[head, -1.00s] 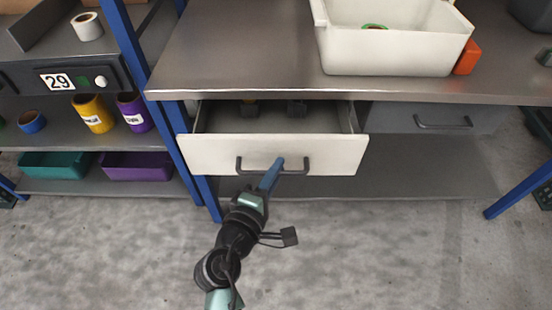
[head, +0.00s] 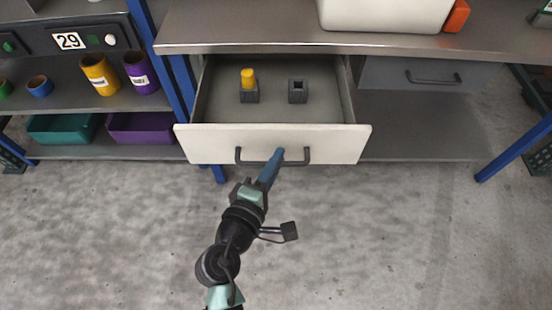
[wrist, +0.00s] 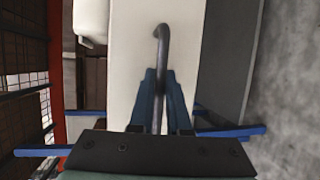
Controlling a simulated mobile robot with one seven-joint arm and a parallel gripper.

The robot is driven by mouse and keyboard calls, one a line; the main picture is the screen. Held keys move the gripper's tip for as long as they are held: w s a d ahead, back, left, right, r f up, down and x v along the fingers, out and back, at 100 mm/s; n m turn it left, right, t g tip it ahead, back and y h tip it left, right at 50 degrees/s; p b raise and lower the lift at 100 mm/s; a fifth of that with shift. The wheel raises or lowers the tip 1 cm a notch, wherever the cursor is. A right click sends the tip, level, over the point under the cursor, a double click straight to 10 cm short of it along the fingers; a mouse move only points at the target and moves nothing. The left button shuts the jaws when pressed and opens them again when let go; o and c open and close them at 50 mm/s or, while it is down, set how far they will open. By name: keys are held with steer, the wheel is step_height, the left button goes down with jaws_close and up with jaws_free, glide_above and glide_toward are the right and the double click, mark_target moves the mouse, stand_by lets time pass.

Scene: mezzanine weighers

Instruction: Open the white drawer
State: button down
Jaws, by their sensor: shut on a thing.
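The white drawer (head: 215,143) under the workbench stands well out, and its inside shows. A dark bar handle (head: 243,161) runs across its front. My gripper (head: 277,156) is shut on the handle near its middle. In the wrist view, the blue fingers of my gripper (wrist: 161,88) lie on both sides of the handle (wrist: 162,45), against the pale drawer front (wrist: 130,40). Inside the drawer are a dark block with a yellow cylinder (head: 248,78) in it and a dark block with an empty square socket (head: 298,91).
A grey drawer (head: 385,75) to the right is closed. A white bin (head: 385,14) and an orange object (head: 457,16) are on the workbench top (head: 240,35). A shelf rack (head: 80,152) with tubes and bins stands at left. The floor in front is clear.

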steer(key=c, duration=1.2)
jaws_free()
steer(key=shift+o, duration=0.2)
steer(key=shift+s, duration=0.1)
steer(key=p+v, duration=0.1)
steer(key=v, duration=1.2)
steer(key=shift+p, duration=0.3)
